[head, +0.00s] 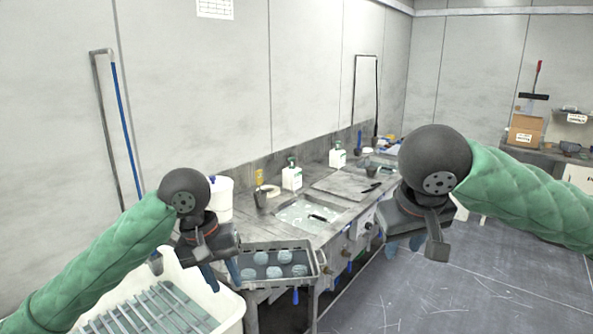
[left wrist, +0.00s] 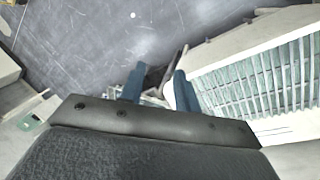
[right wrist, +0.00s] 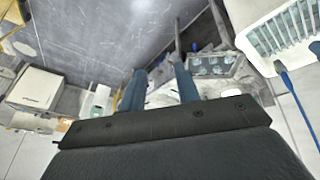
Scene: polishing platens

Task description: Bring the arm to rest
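My left arm comes in from the left in a green sleeve. Its gripper (head: 220,272) hangs in front of the bench, above the gap between the white tub and the metal tray. In the left wrist view its two blue fingers (left wrist: 158,82) stand apart with nothing held between them. My right gripper (head: 403,246) hangs in the air right of the bench front, over the grey floor. In the right wrist view its blue fingers (right wrist: 158,82) are also apart and empty. Both arms are raised and bent, with the grippers pointing down.
A metal tray (head: 277,246) with several round pieces sits at the bench's near end. A white tub (head: 232,317) with a slatted rack stands below my left arm. The bench (head: 340,208) carries a basin (head: 310,215) and white bottles (head: 291,178). The floor (head: 440,290) at right is clear.

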